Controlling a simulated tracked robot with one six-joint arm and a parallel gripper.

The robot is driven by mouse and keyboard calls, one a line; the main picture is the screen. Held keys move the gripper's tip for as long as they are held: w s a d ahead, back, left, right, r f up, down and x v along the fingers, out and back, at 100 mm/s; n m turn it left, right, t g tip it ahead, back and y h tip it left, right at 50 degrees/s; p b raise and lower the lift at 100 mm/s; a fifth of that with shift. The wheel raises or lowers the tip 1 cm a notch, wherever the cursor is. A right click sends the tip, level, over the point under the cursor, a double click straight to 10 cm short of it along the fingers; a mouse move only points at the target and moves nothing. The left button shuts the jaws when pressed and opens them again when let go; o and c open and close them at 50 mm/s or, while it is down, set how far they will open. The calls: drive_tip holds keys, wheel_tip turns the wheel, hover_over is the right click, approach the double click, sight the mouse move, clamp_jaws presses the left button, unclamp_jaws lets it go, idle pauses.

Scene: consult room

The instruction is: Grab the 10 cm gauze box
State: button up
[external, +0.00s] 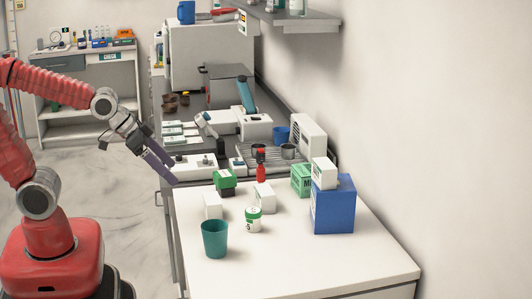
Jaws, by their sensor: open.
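Several boxes stand on the white table (330,263), and print too small to read leaves it unclear which is the 10 cm gauze box. Candidates are a small white box (212,206), another white box (264,197), a white box (323,173) on top of a large blue box (334,208), and a green box (301,181) behind the blue one. A green-topped dark box (224,182) sits near the back. My gripper (168,168) is open and empty, left of the boxes and apart from them, near the counter's left edge.
A teal cup (214,240) and a white-and-green can (253,220) stand at the front. A red bottle (261,172) stands behind. The rear counter holds equipment and a rack (270,152). The table's front right is clear; a wall bounds the right.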

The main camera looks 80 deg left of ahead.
sight(257, 194)
drive_tip(key=w+f+t, duration=0.1)
drive_tip(key=w, duration=0.2)
drive_tip(key=w+f+t, duration=0.1)
drive_tip(key=w, duration=0.3)
drive_tip(key=w+f, duration=0.2)
drive_tip(key=w, duration=0.2)
drive_tip(key=shift+w+f+t, duration=0.1)
drive_tip(key=shift+w+t, duration=0.15)
drive_tip(key=shift+t, duration=0.15)
drive_tip(key=w+f+t, duration=0.1)
drive_tip(key=w, duration=0.1)
drive_tip(key=w+f+t, duration=0.1)
drive_tip(key=w+f, duration=0.1)
drive_tip(key=w, duration=0.1)
drive_tip(key=w+a+f+t, duration=0.1)
drive_tip(key=w, duration=0.1)
drive_tip(key=shift+w+f+y, duration=0.2)
drive_tip(key=shift+f+y, duration=0.1)
drive_tip(key=shift+x, duration=0.85)
drive_tip(key=shift+x, duration=2.9)
drive_tip(key=shift+s, duration=0.1)
drive_tip(key=shift+c, duration=0.3)
drive_tip(key=c, duration=1.1)
